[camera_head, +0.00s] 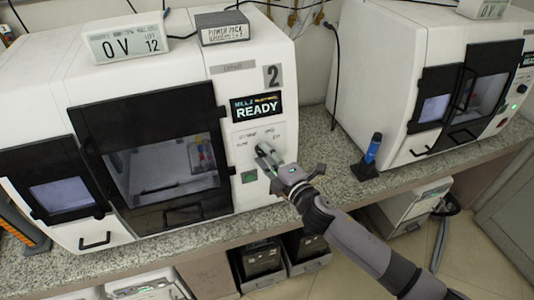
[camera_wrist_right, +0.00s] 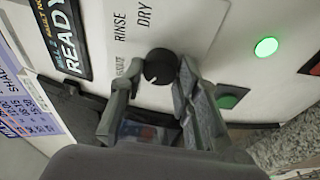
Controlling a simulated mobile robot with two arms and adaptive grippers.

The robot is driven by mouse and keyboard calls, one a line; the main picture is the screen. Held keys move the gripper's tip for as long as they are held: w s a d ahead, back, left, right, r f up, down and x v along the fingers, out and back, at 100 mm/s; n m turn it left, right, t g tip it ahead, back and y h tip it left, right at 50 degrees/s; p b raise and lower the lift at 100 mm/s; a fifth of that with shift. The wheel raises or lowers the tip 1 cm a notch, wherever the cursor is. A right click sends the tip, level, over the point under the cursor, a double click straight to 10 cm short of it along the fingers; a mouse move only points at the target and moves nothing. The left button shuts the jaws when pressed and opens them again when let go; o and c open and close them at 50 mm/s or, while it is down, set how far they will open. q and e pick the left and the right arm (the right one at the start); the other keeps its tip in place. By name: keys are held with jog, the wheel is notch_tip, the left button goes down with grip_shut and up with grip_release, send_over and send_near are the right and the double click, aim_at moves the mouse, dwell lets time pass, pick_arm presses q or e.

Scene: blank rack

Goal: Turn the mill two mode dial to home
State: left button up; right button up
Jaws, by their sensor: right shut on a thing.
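Mill two (camera_head: 235,85) is the white machine with a "2" plate and a "READY" screen (camera_head: 258,108). Its mode dial (camera_wrist_right: 160,67) is a round black knob with a small pale mark towards its lower left in the right wrist view. "RINSE" and "DRY" are printed by it; another label is partly hidden by a finger. My right gripper (camera_head: 265,152) is at the panel, with its fingers on both sides of the dial, shut on it. In the head view the gripper hides the dial. My left gripper is not in view.
A lit green round light (camera_wrist_right: 265,46) shows on the panel. A blue-and-black tool in a stand (camera_head: 368,160) is on the granite counter (camera_head: 335,155), right of my gripper. Another mill (camera_head: 390,75) stands farther right.

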dwell(0.3)
jog(key=o, duration=1.2)
jog(key=shift+c, duration=0.2)
jog(key=shift+s+d+f, duration=0.1)
jog(key=shift+s+d, duration=0.05)
jog(key=shift+s, duration=0.15)
jog(key=v, duration=1.1)
jog(key=shift+s+d, duration=0.1)
